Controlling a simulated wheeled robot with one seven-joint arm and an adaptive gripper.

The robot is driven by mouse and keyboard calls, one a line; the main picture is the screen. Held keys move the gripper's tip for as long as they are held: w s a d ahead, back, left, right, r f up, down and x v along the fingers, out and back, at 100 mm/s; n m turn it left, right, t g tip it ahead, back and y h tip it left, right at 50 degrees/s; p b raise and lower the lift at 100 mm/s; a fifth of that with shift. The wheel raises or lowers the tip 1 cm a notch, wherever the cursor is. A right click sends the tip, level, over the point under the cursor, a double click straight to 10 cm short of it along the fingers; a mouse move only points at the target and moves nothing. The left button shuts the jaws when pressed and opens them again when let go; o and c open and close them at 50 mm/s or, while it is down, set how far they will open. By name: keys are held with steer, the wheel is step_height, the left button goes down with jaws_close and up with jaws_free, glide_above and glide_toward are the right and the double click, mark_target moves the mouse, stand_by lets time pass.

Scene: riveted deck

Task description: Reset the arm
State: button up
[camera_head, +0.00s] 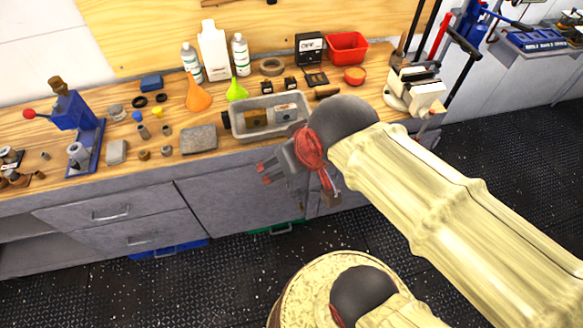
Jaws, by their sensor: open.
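My arm, in a pale yellow ribbed cover, reaches from the lower right toward the workbench (165,172). My gripper (262,172) is at its end, grey with red parts, in front of the bench's front edge near the middle of the view. Its fingers point left and stand apart with nothing seen between them. The dark rounded joint behind the gripper overlaps the bench top's front right part. The wrist hides part of the gripper's far side.
A grey tray (238,131) with small parts sits on the bench just behind my gripper. Bottles (214,50), funnels (198,97), a red bin (347,46), a vise (414,88) and a blue press (72,108) also stand there. Drawers (120,212) lie below. The dark floor (500,170) at right is clear.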

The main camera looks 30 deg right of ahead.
steer(key=shift+s+a+r, duration=0.1)
steer(key=shift+s, duration=0.5)
steer(key=shift+s+a+r, duration=0.1)
steer(key=shift+s, duration=0.45)
stand_by(0.4)
